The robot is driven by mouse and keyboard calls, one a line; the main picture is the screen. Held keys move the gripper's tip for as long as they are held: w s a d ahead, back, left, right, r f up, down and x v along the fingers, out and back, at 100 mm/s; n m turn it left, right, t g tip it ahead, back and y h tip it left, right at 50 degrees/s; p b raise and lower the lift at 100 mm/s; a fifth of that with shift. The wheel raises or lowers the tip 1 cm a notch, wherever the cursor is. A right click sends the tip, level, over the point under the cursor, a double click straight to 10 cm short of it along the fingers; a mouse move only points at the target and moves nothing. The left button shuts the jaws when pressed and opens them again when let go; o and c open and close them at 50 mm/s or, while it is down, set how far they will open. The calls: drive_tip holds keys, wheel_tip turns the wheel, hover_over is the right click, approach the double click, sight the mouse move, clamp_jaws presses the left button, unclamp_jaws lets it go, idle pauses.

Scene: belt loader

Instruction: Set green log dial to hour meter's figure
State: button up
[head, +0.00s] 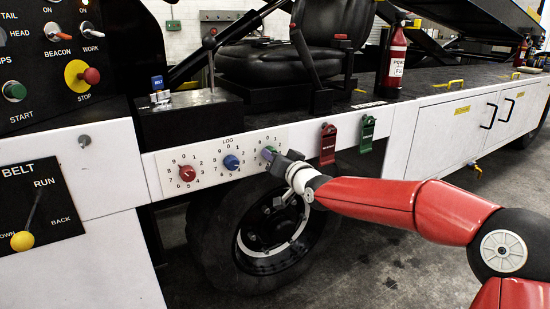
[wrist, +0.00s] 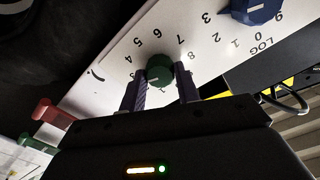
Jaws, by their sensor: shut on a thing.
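The green log dial (wrist: 160,70) sits on a white panel with figures around it, seen upside down in the wrist view. My gripper (wrist: 161,84) is shut on this dial, one finger on each side. Figures such as 5, 6, 7 and 8 show around the dial; its pointer cannot be read clearly. In the head view my gripper (head: 271,154) covers most of the green dial at the right end of the LOG panel (head: 208,150). I cannot make out an hour meter in either view.
A red dial (head: 187,173) and a blue dial (head: 231,162) sit left of my gripper. Red (head: 328,144) and green (head: 367,133) tags hang to its right. A wheel (head: 265,240) is below. A black box (head: 190,118) and a seat (head: 290,65) are above.

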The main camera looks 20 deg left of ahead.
drive_tip(key=o, duration=1)
drive_tip(key=v, duration=0.8)
drive_tip(key=shift+f, duration=0.1)
